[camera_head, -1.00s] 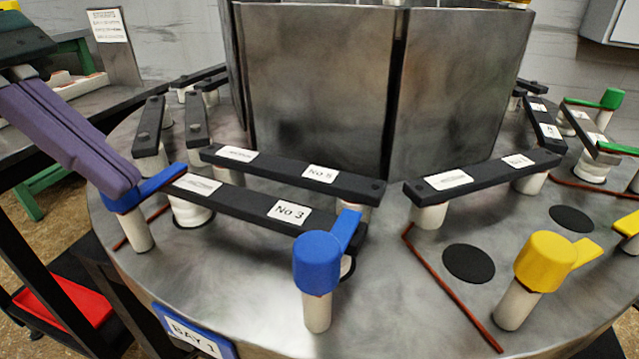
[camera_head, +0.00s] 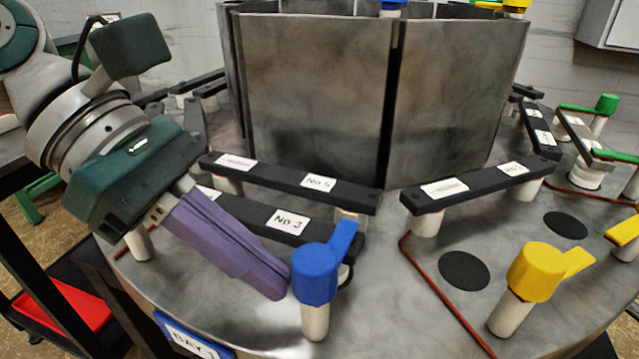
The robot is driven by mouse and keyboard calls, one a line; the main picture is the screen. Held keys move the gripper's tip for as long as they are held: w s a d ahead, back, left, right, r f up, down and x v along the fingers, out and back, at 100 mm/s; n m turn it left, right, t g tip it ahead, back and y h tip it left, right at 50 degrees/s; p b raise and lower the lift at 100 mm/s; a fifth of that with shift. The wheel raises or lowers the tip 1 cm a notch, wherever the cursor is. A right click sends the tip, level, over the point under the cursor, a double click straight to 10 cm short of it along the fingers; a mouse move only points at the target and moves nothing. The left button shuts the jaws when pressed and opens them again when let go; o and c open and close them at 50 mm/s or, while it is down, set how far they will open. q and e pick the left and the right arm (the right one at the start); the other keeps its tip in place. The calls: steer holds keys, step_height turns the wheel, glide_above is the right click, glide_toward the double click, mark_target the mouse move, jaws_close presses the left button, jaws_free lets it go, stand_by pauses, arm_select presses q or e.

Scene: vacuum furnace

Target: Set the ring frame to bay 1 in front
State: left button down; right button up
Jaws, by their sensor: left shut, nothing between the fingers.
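The ring frame shows as a round grey metal table (camera_head: 390,285) with dark bars on white posts. A blue-edged BAY 1 plate (camera_head: 188,342) is on its front rim at lower left, partly cut off by the picture. Above it stands a blue-capped white post (camera_head: 316,275) with a flag-like arm. My left gripper (camera_head: 278,288), with purple fingers, is shut and empty. Its tips are just left of the blue cap; I cannot tell if they touch it. It hides the other blue post's cap and part of the No 3 bar (camera_head: 275,217). My right gripper is not in view.
Tall curved metal plates (camera_head: 315,95) stand at the middle of the table. A yellow-capped post (camera_head: 537,270) stands at right, with green-capped posts (camera_head: 606,104) farther back. A black stand with a red tray (camera_head: 75,305) is at lower left.

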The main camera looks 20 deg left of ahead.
mark_target(309, 255)
arm_select(q)
steer(key=d, duration=0.6)
steer(key=shift+w+d, duration=0.1)
steer(key=shift+r, duration=0.1)
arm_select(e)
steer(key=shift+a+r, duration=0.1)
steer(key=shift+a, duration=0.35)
